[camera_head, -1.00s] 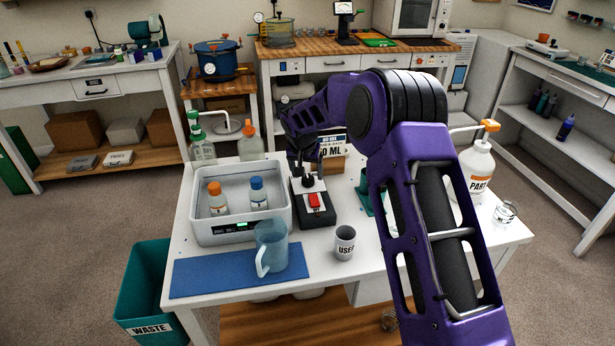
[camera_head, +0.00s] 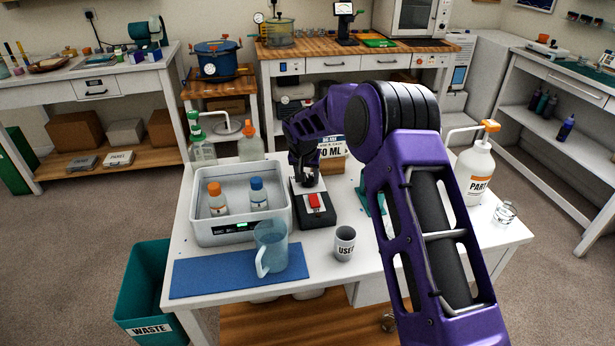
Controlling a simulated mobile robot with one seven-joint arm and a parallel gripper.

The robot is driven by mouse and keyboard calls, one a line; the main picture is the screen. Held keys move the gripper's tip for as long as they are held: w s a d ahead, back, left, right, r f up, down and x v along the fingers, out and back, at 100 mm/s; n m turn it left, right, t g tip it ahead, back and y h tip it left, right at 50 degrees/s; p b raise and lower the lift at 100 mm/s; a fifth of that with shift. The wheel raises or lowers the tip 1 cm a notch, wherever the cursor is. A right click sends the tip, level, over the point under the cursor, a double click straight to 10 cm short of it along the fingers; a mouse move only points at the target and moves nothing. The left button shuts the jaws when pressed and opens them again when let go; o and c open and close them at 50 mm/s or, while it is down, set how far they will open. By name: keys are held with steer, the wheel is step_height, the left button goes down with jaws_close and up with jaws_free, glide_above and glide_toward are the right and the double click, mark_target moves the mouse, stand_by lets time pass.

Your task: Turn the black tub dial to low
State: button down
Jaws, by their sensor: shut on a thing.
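A black control box (camera_head: 317,219) with a red rocker switch (camera_head: 315,201) stands on the white table, just right of the grey-white water tub (camera_head: 199,231). My gripper (camera_head: 309,183) points down over the back part of this box. It is shut on the black dial there, and its fingers hide most of the dial. The dial's pointer and any setting marks cannot be made out. The tub holds an orange-capped bottle (camera_head: 217,205) and a blue-capped bottle (camera_head: 258,195). A small lit display (camera_head: 235,226) shows on the tub's front, too small to read.
A blue jug (camera_head: 270,248) stands on the blue mat (camera_head: 205,277) in front of the tub. A grey cup (camera_head: 344,243) is in front of the box. A teal stand (camera_head: 366,198) is to the right, close by my arm. Pump bottles (camera_head: 479,175) stand at the table's sides.

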steer(key=shift+n, duration=0.3)
steer(key=n, duration=0.1)
steer(key=n+y, duration=0.1)
steer(key=n, duration=0.2)
steer(key=shift+d+y+p, duration=0.25)
steer(key=shift+y+p, duration=0.15)
steer(key=n, duration=0.2)
steer(key=n+g+y+p, duration=0.1)
steer(key=n, duration=0.2)
steer(key=shift+w+y, duration=0.1)
steer(key=shift+y, duration=0.2)
steer(key=shift+n, duration=0.3)
steer(key=shift+c, duration=1.8)
jaws_free()
steer(key=shift+d+r, duration=0.1)
